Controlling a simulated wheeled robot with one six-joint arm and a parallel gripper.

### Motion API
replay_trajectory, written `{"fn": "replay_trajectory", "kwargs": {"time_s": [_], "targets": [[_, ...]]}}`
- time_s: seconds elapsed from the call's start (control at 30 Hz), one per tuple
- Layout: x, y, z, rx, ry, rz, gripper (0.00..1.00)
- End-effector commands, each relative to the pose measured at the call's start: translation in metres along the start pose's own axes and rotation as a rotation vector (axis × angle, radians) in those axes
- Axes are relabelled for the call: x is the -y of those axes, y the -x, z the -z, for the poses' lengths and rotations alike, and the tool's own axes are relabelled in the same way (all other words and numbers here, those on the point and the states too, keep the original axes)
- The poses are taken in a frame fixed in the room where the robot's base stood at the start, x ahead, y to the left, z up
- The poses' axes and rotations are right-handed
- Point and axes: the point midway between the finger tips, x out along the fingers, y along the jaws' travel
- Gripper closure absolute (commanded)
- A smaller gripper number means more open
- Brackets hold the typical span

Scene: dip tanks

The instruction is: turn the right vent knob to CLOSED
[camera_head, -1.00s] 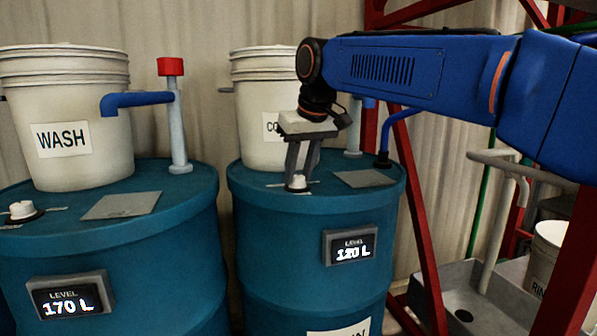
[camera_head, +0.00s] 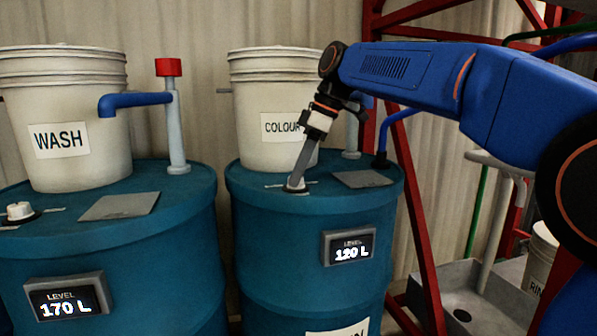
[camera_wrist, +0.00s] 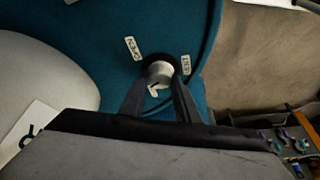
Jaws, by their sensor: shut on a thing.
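The right vent knob (camera_head: 297,185) is a small white knob on a dark base, on top of the right blue drum (camera_head: 280,225). My gripper (camera_head: 296,182) reaches down to it at a tilt and is shut on it. In the wrist view the knob (camera_wrist: 160,72) sits between the two fingertips (camera_wrist: 161,84). One small label (camera_wrist: 132,48) left of it seems to read OPEN. Another label (camera_wrist: 186,64) lies right of it, its text hard to read. A white mark shows at the knob's near side. The fingers partly hide the knob in the head view.
A white bucket (camera_head: 272,95) stands on the drum close behind my gripper. A grey plate (camera_head: 362,179) lies right of the knob. The left drum (camera_head: 160,235) has its own white knob (camera_head: 20,211) and a WASH bucket (camera_head: 65,110). A red frame (camera_head: 410,210) stands at the right.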

Motion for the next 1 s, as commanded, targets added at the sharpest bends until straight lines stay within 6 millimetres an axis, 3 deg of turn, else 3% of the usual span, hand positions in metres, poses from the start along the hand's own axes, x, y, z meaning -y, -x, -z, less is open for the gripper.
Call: {"fn": "replay_trajectory", "kwargs": {"time_s": [0.5, 1.0], "targets": [[-0.0032, -0.0001, 0.0002, 0.000, 0.313, 0.130, 0.94], [-0.0035, -0.0004, 0.0001, 0.002, 0.373, 0.154, 0.94]]}}
